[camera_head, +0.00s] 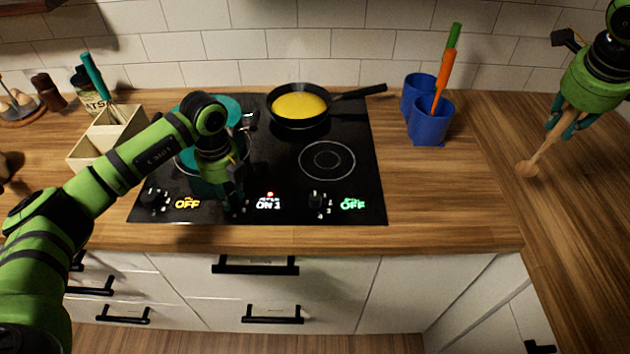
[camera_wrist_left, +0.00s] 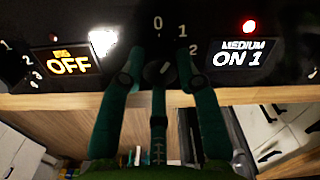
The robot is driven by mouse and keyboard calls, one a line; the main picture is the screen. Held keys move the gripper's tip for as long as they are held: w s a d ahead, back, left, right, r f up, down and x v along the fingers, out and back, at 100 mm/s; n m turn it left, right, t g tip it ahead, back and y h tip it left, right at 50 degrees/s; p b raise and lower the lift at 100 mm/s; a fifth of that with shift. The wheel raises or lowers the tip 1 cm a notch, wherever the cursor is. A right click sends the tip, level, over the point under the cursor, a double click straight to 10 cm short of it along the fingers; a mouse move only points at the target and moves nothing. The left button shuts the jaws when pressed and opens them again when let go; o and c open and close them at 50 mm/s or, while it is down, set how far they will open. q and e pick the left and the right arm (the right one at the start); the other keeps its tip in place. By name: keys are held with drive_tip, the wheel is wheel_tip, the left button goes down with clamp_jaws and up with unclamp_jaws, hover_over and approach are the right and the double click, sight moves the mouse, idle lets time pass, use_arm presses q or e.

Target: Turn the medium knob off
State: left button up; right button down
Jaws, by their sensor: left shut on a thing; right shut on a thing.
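The medium knob (camera_wrist_left: 157,71) is a dark round knob with 0, 1 and 2 marked around it. The medium display (camera_head: 268,204) reads ON 1 with a red light above it; it also shows in the left wrist view (camera_wrist_left: 238,57). My left gripper (camera_wrist_left: 161,62) points down at the front of the cooktop, its green fingers around the knob and shut on it. In the head view this gripper (camera_head: 235,203) hides most of the knob. My right gripper (camera_head: 567,122) is shut on a wooden spoon (camera_head: 540,152) above the right counter.
On the black cooktop (camera_head: 350,205), a pan (camera_head: 315,120) with yellow food sits at the back and a teal pot (camera_head: 190,160) is partly behind my left arm. Another knob (camera_head: 318,204) is by a green OFF display. Blue cups (camera_head: 430,125) with utensils stand right of the cooktop.

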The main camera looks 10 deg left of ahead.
sight(231, 197)
use_arm(q)
drive_tip(key=n, duration=0.3)
drive_tip(key=shift+d, duration=0.1)
use_arm(e)
drive_tip(key=shift+f, duration=0.2)
use_arm(q)
drive_tip(key=shift+n, duration=1.6)
drive_tip(key=o, duration=1.1)
drive_tip(key=shift+d, duration=0.1)
drive_tip(key=shift+o, duration=0.2)
use_arm(e)
drive_tip(key=shift+d, duration=0.1)
use_arm(q)
drive_tip(key=shift+r, duration=0.55)
wheel_tip(231, 197, up, 11)
